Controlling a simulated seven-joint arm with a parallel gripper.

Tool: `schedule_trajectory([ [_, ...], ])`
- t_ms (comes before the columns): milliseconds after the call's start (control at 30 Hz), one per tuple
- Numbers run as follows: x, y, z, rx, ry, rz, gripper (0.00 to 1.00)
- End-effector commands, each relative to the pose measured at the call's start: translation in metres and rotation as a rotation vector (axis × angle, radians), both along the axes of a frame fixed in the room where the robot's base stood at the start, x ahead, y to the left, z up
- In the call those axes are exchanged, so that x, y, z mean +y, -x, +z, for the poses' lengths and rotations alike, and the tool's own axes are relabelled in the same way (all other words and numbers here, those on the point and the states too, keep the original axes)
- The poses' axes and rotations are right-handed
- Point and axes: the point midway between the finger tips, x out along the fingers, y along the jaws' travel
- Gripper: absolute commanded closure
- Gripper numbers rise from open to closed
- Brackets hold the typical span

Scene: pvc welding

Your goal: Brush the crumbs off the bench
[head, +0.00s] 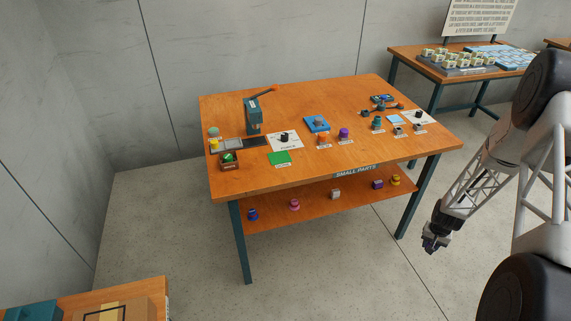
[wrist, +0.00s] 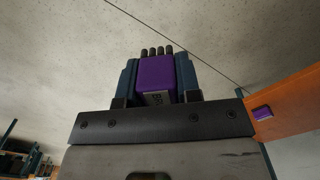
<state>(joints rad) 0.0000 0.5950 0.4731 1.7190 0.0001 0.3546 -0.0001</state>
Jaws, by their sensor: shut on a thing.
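My gripper (head: 434,241) hangs in the air to the right of the bench, below the height of its top. In the wrist view its two dark blue fingers are shut on a purple brush (wrist: 157,75). The brush has a partly hidden label and several short black bristles at its far end. The wooden bench (head: 240,185) stands in the middle of the head view, on dark green legs. Crumbs cannot be made out on it at this size.
The bench top holds a green press (head: 253,116), a green pad (head: 279,158), a blue tile (head: 316,124) and several small parts. A lower shelf (head: 315,210) carries several small coloured parts. Another table (head: 400,52) stands behind right. Bare floor lies around my gripper.

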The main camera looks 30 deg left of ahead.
Motion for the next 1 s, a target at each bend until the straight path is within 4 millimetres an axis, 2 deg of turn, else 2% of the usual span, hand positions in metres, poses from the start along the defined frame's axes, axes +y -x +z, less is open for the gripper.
schedule_trajectory([
  [333,0.000,-0.002,0.003,-0.001,0.000,-0.003,0.94],
  [533,0.001,-0.015,0.021,-0.003,0.000,-0.023,0.94],
  [767,0.003,-0.046,0.069,-0.005,0.000,-0.083,0.94],
  [1000,0.014,-0.084,0.142,-0.005,-0.001,-0.171,0.94],
])
